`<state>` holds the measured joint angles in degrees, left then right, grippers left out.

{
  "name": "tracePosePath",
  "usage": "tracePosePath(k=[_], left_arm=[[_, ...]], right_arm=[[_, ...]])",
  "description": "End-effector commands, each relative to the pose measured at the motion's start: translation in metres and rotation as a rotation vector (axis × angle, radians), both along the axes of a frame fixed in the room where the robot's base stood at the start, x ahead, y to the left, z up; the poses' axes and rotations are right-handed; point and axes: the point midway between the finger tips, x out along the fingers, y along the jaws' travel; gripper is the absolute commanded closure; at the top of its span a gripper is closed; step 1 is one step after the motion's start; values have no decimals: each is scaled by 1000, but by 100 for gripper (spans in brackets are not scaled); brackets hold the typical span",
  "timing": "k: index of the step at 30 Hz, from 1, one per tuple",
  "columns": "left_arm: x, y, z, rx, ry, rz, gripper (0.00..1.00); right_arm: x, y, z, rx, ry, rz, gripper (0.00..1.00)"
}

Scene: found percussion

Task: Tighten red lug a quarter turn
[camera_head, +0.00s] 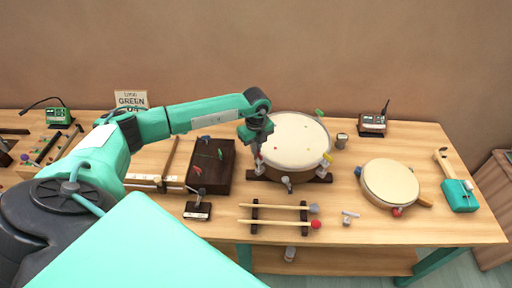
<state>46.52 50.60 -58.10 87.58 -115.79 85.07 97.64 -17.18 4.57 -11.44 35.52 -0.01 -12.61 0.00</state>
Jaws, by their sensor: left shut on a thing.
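A large drum (295,141) with a cream head rests on a dark stand at the middle of the table. Several coloured lugs stand around its rim: a green lug (319,112) at the back, a yellow lug (326,158) at the right and a grey one (287,183) at the front. My left gripper (258,154) points down at the drum's left rim. It is shut on the small red lug (259,160), which the fingers largely hide. The lug's turn angle cannot be made out. My right gripper is not in view.
A dark wooden box (212,166) stands left of the drum. Two mallets (280,215) lie on a rack in front. A small grey T-shaped piece (349,217) lies right of them. A smaller drum (390,183) is at the right. A black-topped device (372,124) stands behind.

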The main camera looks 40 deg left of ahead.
Motion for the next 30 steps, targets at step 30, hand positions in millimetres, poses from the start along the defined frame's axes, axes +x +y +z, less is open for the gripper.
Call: tracePosePath(k=[30], left_arm=[[10,-9,-3,1,-5,-814,100]], right_arm=[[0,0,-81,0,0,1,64]])
